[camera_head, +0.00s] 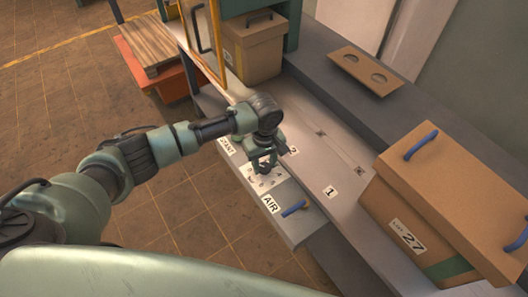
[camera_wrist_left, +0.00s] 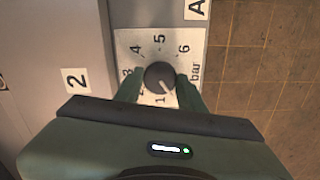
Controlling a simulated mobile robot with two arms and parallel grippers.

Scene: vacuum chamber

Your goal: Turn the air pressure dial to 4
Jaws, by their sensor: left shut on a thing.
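The air pressure dial (camera_wrist_left: 159,76) is a dark round knob on a white scale plate (camera_wrist_left: 125,45) numbered 1 to 6 with "bar" at the right. A light mark on the knob points down and slightly right, near the 1. My left gripper (camera_wrist_left: 160,88) is shut on the knob, one finger on each side. In the head view my left gripper (camera_head: 263,167) reaches down onto the panel marked AIR (camera_head: 283,222) and hides the knob. My right gripper is not in view.
A blue handle (camera_head: 295,208) is beside the AIR label. A cardboard box marked 27 (camera_head: 445,200) stands at the right, and another box (camera_head: 253,48) at the back. The grey bench surface by label 1 (camera_head: 330,192) is clear.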

